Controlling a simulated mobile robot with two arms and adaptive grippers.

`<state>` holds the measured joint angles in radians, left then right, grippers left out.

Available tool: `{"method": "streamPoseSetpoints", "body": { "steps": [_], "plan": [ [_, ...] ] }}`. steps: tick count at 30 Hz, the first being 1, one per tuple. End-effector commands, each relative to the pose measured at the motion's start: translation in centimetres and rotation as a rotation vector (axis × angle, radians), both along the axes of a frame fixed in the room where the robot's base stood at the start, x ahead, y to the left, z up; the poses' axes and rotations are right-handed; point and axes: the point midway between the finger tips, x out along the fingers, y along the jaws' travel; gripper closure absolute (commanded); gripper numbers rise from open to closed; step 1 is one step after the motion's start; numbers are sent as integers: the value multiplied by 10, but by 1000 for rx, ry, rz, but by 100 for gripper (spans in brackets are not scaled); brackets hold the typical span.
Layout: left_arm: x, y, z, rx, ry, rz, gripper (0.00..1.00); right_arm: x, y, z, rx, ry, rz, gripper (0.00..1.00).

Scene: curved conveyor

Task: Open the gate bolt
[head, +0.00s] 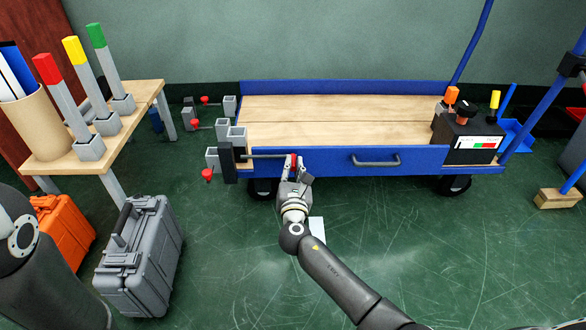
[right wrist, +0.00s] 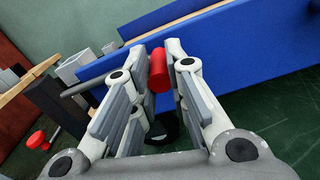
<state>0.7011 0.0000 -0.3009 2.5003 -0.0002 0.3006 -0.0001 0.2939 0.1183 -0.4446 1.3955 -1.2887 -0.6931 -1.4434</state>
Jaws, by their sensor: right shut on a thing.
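The blue gate panel (head: 335,163) with a grey pull handle (head: 376,162) forms the front side of the flatbed cart. A grey bolt rod (head: 263,156) runs along the panel's left end from a dark bracket (head: 229,162). Its red knob (head: 293,160) is between the fingers of my right gripper (head: 294,174), which is shut on it. In the right wrist view the red knob (right wrist: 157,70) shows between the fingertips, in front of the blue panel (right wrist: 220,60). My left gripper is out of view; only part of my left arm shows at the left edge.
Other red-handled latches (head: 207,175) stand left of the cart. A wooden table (head: 140,98) with coloured posts is at left, above a grey case (head: 142,255) and an orange case (head: 64,230). A black control box (head: 468,138) sits at the cart's right end. The floor in front is mostly clear.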

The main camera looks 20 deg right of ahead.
Motion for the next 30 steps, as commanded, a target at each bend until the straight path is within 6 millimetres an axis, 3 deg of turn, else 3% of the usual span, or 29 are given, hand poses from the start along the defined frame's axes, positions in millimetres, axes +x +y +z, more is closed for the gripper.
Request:
{"method": "streamPoseSetpoints", "body": {
  "steps": [16, 17, 22, 30],
  "plan": [
    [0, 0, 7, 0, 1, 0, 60, 2, 10, 0, 0, 0, 2, 100],
    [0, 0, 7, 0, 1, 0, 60, 2, 10, 0, 0, 0, 1, 84],
    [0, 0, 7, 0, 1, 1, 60, 3, 9, 0, 0, 0, 1, 63],
    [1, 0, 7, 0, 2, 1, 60, 2, 9, 0, 0, 0, 0, 61]
  ]
}}
